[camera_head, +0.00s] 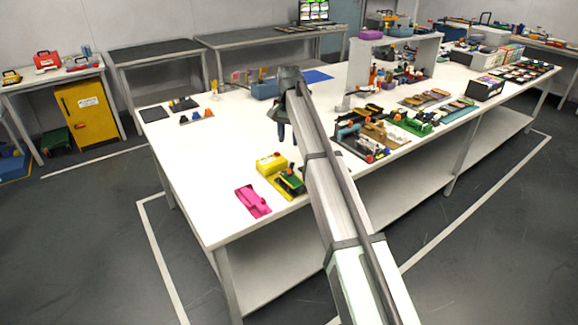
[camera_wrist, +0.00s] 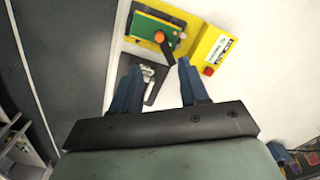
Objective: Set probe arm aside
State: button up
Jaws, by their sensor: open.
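My gripper (camera_head: 281,137) is above the white table, over the fixture near its front edge. In the wrist view its two blue fingers (camera_wrist: 159,66) are apart with nothing held between them. The fixture has a green board (camera_wrist: 147,31) on a dark base, next to a yellow box (camera_wrist: 213,48) with a label and a red button. A dark bar with an orange knob (camera_wrist: 159,36) lies over the board's edge; it appears to be the probe arm. In the head view the yellow box (camera_head: 271,162) and green board (camera_head: 291,182) sit left of my arm.
A pink tray (camera_head: 253,201) lies left of the fixture, near the table's front edge. A crowded group of devices (camera_head: 375,135) stands right of my arm. The left part of the white table (camera_head: 195,165) is clear. A blue bin (camera_head: 264,89) is behind.

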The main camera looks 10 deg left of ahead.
aim_at(289, 169)
notch_tip(289, 169, down, 12)
jog(key=shift+f, duration=0.1)
dwell(0.4)
grip_shut()
dwell(0.4)
